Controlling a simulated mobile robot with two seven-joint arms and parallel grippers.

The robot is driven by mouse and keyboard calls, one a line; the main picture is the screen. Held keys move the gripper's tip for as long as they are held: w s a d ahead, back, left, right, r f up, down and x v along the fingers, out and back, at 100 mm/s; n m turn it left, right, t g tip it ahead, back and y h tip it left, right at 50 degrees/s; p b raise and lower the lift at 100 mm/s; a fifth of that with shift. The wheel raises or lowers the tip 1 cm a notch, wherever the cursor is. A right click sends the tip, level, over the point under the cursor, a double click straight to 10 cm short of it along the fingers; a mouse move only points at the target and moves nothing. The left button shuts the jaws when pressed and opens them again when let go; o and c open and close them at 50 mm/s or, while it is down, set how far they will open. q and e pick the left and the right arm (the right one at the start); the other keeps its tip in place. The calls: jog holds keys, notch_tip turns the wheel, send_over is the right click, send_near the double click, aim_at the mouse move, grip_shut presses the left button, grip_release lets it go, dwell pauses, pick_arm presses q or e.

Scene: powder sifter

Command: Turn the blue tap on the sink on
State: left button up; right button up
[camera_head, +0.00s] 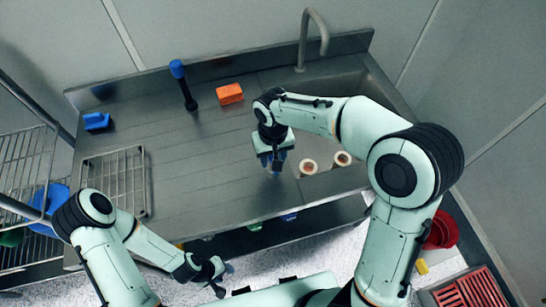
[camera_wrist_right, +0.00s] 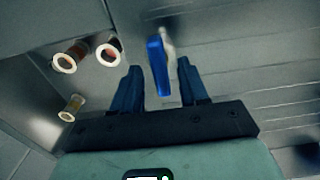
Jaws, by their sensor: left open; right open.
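The sink (camera_head: 335,88) is set into the right part of a steel counter, with a grey spout (camera_head: 304,42) at its back edge. My right gripper (camera_head: 273,168) is over the counter beside the basin, pointing down and open. In the right wrist view, a blue bar with a pale side (camera_wrist_right: 157,68) shows between its spread dark blue fingers; I cannot tell whether it is the tap handle or whether they touch it. A small blue piece (camera_head: 289,216) shows at the counter's front edge. My left gripper (camera_head: 220,270) is open and low in front of the counter.
White-rimmed cylinders (camera_head: 308,167) (camera_head: 342,158) are at the basin's front. An orange block (camera_head: 229,94), a blue-topped black tool (camera_head: 178,70), a blue item (camera_head: 97,121) and a wire rack (camera_head: 115,180) are on the drainboard. A red bowl (camera_head: 442,230) is at the right.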

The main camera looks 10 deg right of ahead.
jog(key=shift+f, duration=0.35)
grip_shut()
